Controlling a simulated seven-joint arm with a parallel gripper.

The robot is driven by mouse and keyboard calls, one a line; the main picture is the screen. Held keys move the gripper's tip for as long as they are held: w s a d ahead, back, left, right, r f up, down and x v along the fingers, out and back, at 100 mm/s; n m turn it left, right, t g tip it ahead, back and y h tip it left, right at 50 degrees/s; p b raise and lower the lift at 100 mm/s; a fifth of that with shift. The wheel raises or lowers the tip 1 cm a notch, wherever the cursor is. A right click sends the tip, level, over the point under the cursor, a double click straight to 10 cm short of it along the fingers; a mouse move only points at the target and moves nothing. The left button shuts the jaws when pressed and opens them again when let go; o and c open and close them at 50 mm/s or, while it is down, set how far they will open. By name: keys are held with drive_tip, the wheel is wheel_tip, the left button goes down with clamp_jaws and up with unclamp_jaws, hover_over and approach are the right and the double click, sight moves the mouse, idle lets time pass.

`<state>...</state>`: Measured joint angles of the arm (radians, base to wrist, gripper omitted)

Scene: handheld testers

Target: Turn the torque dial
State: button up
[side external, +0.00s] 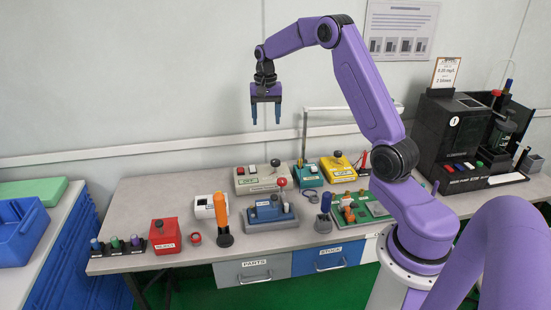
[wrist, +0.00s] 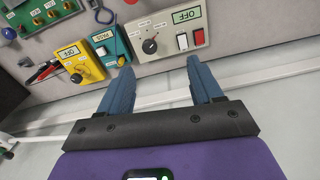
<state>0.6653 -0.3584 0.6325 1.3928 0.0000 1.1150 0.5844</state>
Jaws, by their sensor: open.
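My gripper (side external: 266,114) is open and empty, high above the back of the bench and pointing down; its two blue fingers (wrist: 160,70) stand apart in the wrist view. A grey box (side external: 243,184) with a black dial (wrist: 149,46), an OFF label and a red and a white switch sits at the back of the bench, below the gripper. A yellow box (side external: 330,172) to its right also has a black knob (wrist: 76,77) and an OFF label. I cannot read the word torque on either, so I cannot tell which is the torque dial. Nothing touches my fingers.
A small teal box (side external: 309,178) stands between the grey and yellow boxes. In front are a blue device with a red ball (side external: 281,182), an orange-handled tool (side external: 224,220), a red box (side external: 165,238) and a green board (side external: 372,210). A black machine (side external: 445,135) stands right. The air around my gripper is clear.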

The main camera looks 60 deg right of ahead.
drive_tip(key=m, duration=0.2)
hover_over(276, 161)
drive_tip(key=f, duration=0.1)
wheel_tip(276, 161, down, 18)
drive_tip(key=shift+w+r, duration=0.1)
drive_tip(key=shift+r, duration=0.1)
drive_tip(key=c, duration=1.1)
drive_tip(key=shift+o, duration=0.2)
